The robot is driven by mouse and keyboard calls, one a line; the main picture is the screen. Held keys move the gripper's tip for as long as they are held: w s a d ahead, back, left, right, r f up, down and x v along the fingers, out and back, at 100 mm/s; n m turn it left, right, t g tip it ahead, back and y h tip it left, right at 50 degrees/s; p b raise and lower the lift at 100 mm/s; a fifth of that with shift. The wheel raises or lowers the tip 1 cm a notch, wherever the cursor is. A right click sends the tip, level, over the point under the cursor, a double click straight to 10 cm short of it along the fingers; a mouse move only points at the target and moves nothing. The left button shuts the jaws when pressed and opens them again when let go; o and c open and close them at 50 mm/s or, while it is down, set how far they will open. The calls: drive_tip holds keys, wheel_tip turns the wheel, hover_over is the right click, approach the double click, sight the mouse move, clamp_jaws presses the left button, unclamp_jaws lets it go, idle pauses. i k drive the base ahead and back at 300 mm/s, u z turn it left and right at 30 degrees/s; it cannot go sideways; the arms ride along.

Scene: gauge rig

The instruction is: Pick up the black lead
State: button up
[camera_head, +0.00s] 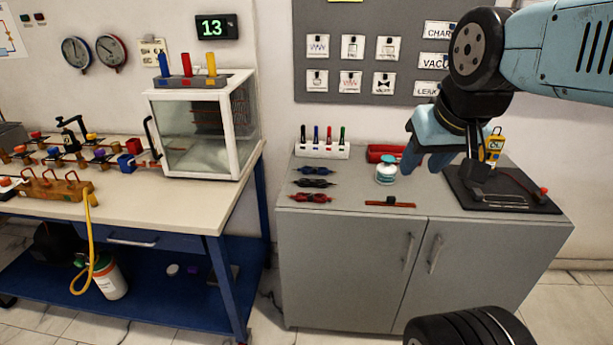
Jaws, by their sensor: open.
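The black lead (315,183) lies on the grey cabinet's left part, between a blue lead (316,170) behind it and a red lead (311,198) in front. It lies flat and apart from my gripper. My gripper (445,165) hangs to the right, over the right half of the cabinet top. It is open, and I see nothing held in it. Its far side is partly hidden by its own housing.
On the cabinet (348,208), a pen rack (322,150), a teal-capped jar (386,172) and a red case (378,152) stand behind. A dark mat (545,206) with a yellow meter (494,148) lies right. A workbench (180,205) with a glass box (205,140) stands left.

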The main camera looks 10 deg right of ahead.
sight(312, 182)
drive_tip(key=i, duration=0.85)
drive_tip(key=z, duration=0.05)
